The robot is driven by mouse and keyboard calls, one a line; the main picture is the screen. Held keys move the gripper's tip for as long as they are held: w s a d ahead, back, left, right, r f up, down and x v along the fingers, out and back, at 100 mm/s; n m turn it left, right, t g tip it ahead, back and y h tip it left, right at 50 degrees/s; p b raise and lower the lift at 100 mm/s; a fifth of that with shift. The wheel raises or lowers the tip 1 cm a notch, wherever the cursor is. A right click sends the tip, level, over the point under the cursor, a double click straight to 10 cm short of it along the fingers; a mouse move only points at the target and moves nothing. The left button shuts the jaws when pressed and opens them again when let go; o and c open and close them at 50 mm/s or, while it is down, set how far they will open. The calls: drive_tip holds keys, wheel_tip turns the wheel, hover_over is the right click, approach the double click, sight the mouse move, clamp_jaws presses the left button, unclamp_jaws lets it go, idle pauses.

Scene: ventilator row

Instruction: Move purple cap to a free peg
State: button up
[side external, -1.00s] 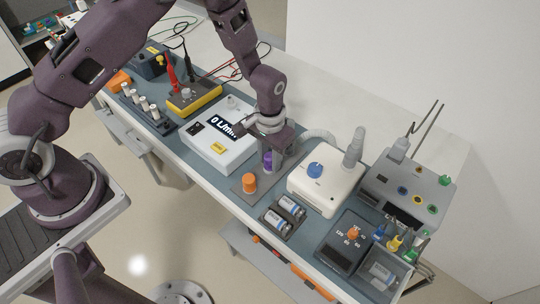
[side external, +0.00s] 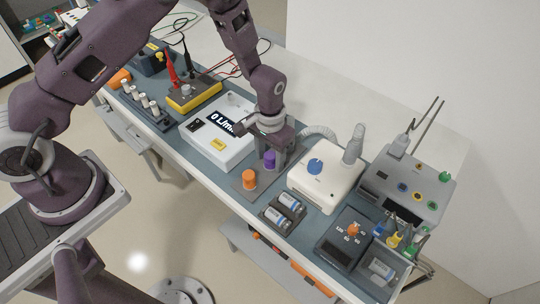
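The purple cap (side external: 268,160) is upright, just below my gripper (side external: 274,158), at the back of a small grey plate (side external: 239,188). A grey finger of my gripper shows close to the right of the cap. The other finger is hard to make out, and I cannot tell whether the fingers touch the cap. An orange cap (side external: 249,180) stands on the same plate, in front and to the left of the purple one. No bare peg can be made out on the plate; my gripper hides part of its back.
A white flow meter box (side external: 218,145) stands close to the left of my gripper. A cream unit (side external: 325,185) with a blue knob and hose stands close to the right. A battery tray (side external: 283,214) lies in front. The white bench behind is mostly clear.

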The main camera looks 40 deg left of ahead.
wheel_tip(320, 180, up, 13)
wheel_tip(320, 180, up, 13)
drive_tip(key=t, duration=0.2)
hover_over(268, 153)
drive_tip(key=s+a, duration=0.3)
drive_tip(key=s, duration=0.2)
drive_tip(key=s+a+r+t, duration=0.1)
drive_tip(key=s+r, duration=0.3)
drive_tip(key=s, duration=0.5)
drive_tip(key=s+a+r+t, duration=0.2)
drive_tip(key=s+r, duration=0.3)
drive_tip(key=s, duration=0.5)
drive_tip(key=shift+s+a+t, duration=0.25)
drive_tip(key=shift+a+t, duration=0.05)
drive_tip(key=shift+a, duration=0.3)
